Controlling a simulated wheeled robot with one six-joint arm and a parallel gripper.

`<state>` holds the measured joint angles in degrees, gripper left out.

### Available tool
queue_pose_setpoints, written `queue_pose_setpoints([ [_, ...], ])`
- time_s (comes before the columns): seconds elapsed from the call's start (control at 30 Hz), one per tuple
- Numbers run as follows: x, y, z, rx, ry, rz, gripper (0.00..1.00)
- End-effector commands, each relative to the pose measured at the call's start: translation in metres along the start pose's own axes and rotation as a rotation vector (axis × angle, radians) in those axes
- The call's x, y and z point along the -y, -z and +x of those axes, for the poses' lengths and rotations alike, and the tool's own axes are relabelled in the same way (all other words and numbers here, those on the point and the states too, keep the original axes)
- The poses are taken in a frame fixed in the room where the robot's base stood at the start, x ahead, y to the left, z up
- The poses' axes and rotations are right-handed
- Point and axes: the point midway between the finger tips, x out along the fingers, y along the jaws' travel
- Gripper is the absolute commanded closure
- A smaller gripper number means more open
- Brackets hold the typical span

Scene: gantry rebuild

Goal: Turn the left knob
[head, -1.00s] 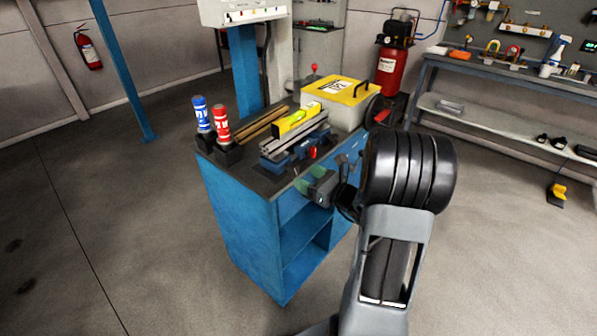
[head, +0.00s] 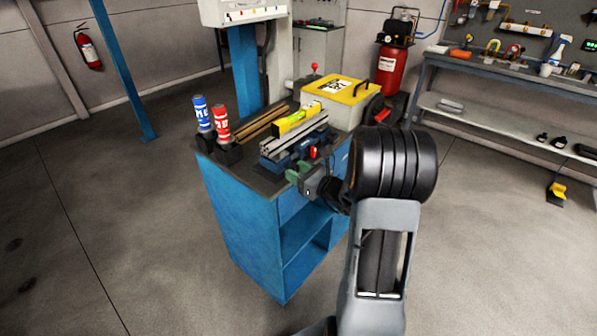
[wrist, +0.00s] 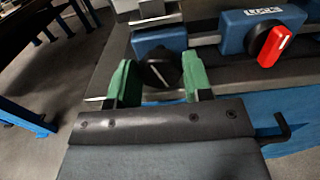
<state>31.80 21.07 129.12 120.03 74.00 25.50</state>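A black knob (wrist: 158,72) with a pale pointer line is on the front of a blue block at the left in the wrist view. A red knob (wrist: 274,47) is on a second blue block to its right; it also shows in the head view (head: 313,152). My gripper (wrist: 157,80) is open, its two green fingers on the left and right of the black knob. I see gaps on both sides of the knob; whether a finger touches it is unclear. In the head view my gripper (head: 298,170) is at the bench's front edge, and the black knob is not discernible there.
The blue bench (head: 236,220) carries a blue bottle (head: 202,115), a red bottle (head: 221,124), a yellow level (head: 297,122) on metal rails, and a yellow-topped box (head: 338,91). The floor left of the bench is clear.

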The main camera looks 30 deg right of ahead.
Motion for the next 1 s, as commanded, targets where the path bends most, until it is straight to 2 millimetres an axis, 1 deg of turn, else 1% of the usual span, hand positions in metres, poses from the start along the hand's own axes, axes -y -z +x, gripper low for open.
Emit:
queue_pose_setpoints([
  [0.03,0.0001,-0.0001,-0.0001,0.000,0.000,0.000,0.59],
  [0.2,0.0001,-0.0001,-0.0002,0.000,0.000,0.000,0.76],
  [0.23,0.0001,-0.0001,-0.0002,0.000,0.000,0.000,0.78],
  [0.27,0.0002,-0.0002,-0.0002,0.000,0.000,0.000,0.79],
  [0.37,0.0004,-0.0025,-0.0002,-0.001,0.000,0.049,0.79],
  [0.5,0.0010,-0.0032,-0.0002,-0.002,0.000,0.197,0.79],
  [0.6,0.0013,-0.0018,-0.0003,-0.001,0.000,0.261,0.79],
  [0.9,0.0015,0.0001,-0.0002,0.001,0.001,0.276,0.79],
  [0.93,0.0015,0.0000,-0.0002,0.001,0.001,0.276,0.53],
  [1.0,0.0015,0.0001,-0.0002,0.001,0.001,0.276,0.46],
])
